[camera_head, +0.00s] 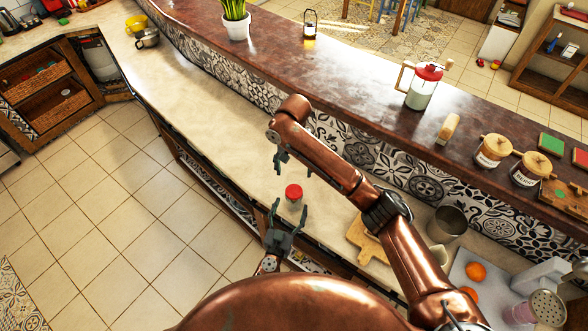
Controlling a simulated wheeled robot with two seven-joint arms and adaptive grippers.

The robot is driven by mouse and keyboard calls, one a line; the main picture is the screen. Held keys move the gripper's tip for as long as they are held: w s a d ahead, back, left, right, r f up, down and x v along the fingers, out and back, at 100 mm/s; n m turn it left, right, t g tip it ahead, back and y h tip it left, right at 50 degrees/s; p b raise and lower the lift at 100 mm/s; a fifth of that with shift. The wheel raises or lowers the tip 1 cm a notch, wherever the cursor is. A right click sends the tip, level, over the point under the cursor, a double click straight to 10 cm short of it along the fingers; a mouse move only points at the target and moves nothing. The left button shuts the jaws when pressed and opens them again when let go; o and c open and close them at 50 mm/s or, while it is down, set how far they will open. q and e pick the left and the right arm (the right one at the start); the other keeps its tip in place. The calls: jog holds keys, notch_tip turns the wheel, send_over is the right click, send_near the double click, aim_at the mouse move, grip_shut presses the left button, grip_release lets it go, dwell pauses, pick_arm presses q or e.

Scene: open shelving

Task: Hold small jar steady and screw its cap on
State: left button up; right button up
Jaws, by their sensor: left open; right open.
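A small jar (294,205) with a pale, clear-looking body stands upright on the light lower counter, near its front edge. A red cap (293,191) sits on top of it; I cannot tell whether it is screwed tight. My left gripper (289,211) is open just in front of the jar, its two fingers pointing toward it; I cannot tell whether they touch the jar. My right gripper (293,168) is open and empty above and beyond the cap, fingers pointing down. It is partly hidden behind my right arm.
A wooden board (366,240), a metal cup (447,223) and a tray (462,272) with oranges (476,271) lie to the right. A raised dark counter (350,80) runs behind, with a larger red-lidded jar (422,88).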

pick_arm(q)
jog(key=v, duration=0.7)
jog(key=shift+s, duration=0.2)
